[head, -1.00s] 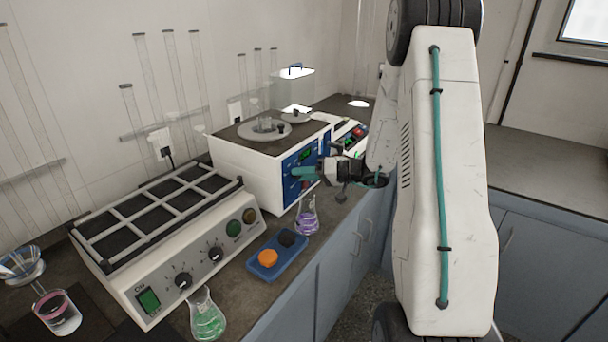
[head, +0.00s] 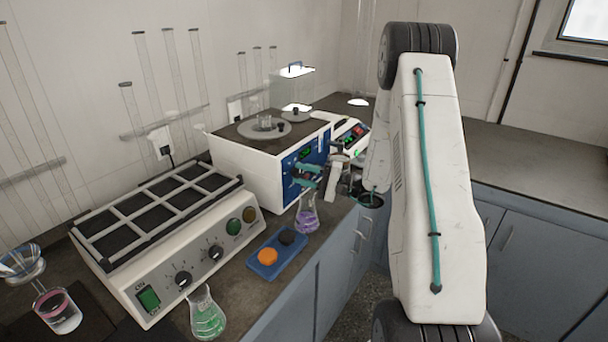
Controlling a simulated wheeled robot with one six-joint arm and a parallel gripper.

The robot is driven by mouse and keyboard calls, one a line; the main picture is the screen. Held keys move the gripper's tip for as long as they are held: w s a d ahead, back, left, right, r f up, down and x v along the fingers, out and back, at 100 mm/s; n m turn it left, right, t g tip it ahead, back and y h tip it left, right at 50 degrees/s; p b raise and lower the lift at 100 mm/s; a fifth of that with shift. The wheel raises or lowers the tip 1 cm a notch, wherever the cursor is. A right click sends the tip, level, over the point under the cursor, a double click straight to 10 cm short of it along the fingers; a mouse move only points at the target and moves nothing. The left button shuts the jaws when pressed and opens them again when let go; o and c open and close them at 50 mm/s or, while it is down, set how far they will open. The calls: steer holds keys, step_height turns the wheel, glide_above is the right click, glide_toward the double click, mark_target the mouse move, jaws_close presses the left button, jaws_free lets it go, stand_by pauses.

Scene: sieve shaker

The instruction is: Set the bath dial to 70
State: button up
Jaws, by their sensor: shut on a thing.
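The bath (head: 245,162) is a white box with round lids on top and a blue front panel (head: 289,163) with a small green display (head: 305,153). My gripper (head: 304,175) is at this panel, its teal fingers one above the other. It is shut on the bath dial (head: 298,175), a small dark knob that is mostly hidden by the fingers. The dial's scale and pointer cannot be read, and the display's digits are too small to read.
A white unit with several dark wells (head: 212,263) stands at front left with its own knobs. A purple flask (head: 307,214) stands just below my gripper. A blue tray (head: 265,270) with orange and black pieces and a green flask (head: 207,318) are near the counter edge.

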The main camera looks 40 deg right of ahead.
steer(key=shift+m+t, duration=0.6)
steer(key=shift+m, duration=0.9)
steer(key=o, duration=1)
steer(key=shift+f, duration=0.1)
steer(key=shift+c, duration=0.2)
steer(key=v, duration=0.8)
